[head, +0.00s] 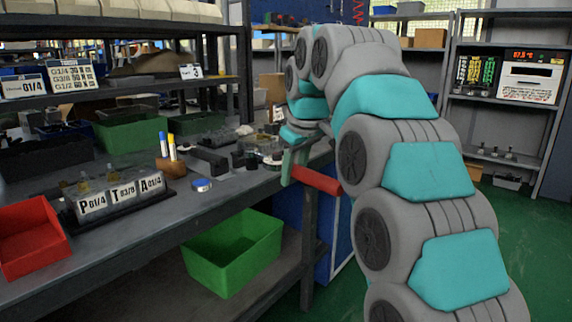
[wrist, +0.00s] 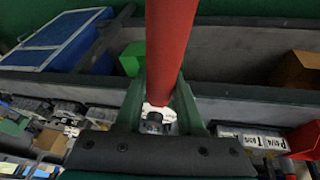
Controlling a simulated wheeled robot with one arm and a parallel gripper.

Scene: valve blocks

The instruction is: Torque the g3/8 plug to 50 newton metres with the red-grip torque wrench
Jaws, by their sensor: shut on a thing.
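My gripper (head: 290,166) is shut on the red-grip torque wrench (head: 317,180), in front of the bench's front edge at its right end. In the wrist view the red grip (wrist: 170,45) runs from the top edge down between the two green fingers (wrist: 168,95). The wrench's head cannot be made out. The valve block (head: 110,203) stands on the left of the bench, well apart from my gripper, with ports marked P G1/4, T G3/8 and A G1/4. Small brass-coloured fittings (head: 83,183) stand on it; which is the g3/8 plug is unclear. The block's labels also show in the wrist view (wrist: 250,140).
A red bin (head: 30,238) stands left of the block. A marker holder (head: 171,168), a blue-and-white round tin (head: 202,185) and dark parts lie along the bench (head: 235,190). A green bin (head: 235,253) sits below. A torque card (head: 73,77) is on the shelf.

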